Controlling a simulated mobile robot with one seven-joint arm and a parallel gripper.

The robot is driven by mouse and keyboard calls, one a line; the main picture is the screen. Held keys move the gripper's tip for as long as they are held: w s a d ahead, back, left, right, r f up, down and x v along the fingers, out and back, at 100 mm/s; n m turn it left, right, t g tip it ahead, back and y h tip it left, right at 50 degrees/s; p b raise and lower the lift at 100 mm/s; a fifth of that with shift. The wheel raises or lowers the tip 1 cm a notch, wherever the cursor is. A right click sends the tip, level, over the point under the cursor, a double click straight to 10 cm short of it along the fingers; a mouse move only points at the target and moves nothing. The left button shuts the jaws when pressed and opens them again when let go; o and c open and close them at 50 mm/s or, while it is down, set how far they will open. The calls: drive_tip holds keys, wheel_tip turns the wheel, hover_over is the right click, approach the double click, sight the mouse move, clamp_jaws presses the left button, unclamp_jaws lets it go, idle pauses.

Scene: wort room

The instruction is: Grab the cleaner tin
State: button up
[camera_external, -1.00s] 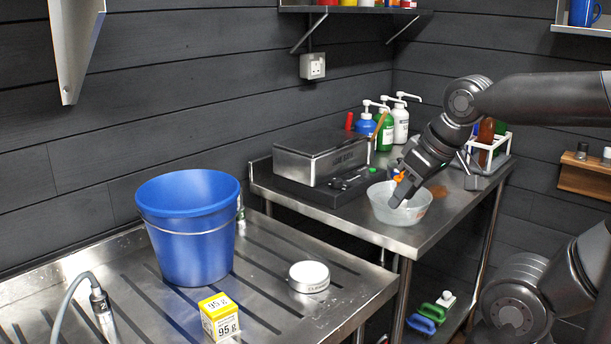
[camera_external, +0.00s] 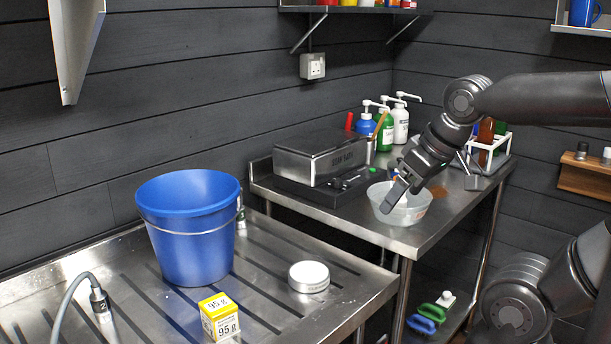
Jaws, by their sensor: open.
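A short round white tin (camera_external: 309,277), which looks like the cleaner tin, sits flat on the ridged steel draining table in front, right of a blue bucket (camera_external: 188,240). Its lettering cannot be read. My gripper (camera_external: 393,202) points down and left over the front of a translucent bowl (camera_external: 411,214) on the farther steel table. It is open, with no object visible between its fingers, and is well apart from the tin, up and to its right. The fingers hide part of the bowl.
A yellow and white box (camera_external: 219,317) stands left of the tin, near a hose (camera_external: 72,298). A steel water bath (camera_external: 322,158), pump bottles (camera_external: 401,124) and a bottle rack (camera_external: 488,150) stand on the farther table. A gap separates the two tables.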

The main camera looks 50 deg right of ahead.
drive_tip(key=shift+o, duration=1.4)
drive_tip(key=m+g, duration=0.1)
drive_tip(key=g, duration=0.5)
hover_over(308, 270)
drive_tip(key=f, duration=1.8)
drive_tip(key=shift+s+a, duration=0.1)
drive_tip(key=shift+s, duration=0.25)
drive_tip(key=shift+w+f, duration=0.15)
drive_tip(key=shift+f, duration=1.35)
drive_tip(key=shift+w+f, duration=0.15)
drive_tip(key=shift+f, duration=1.3)
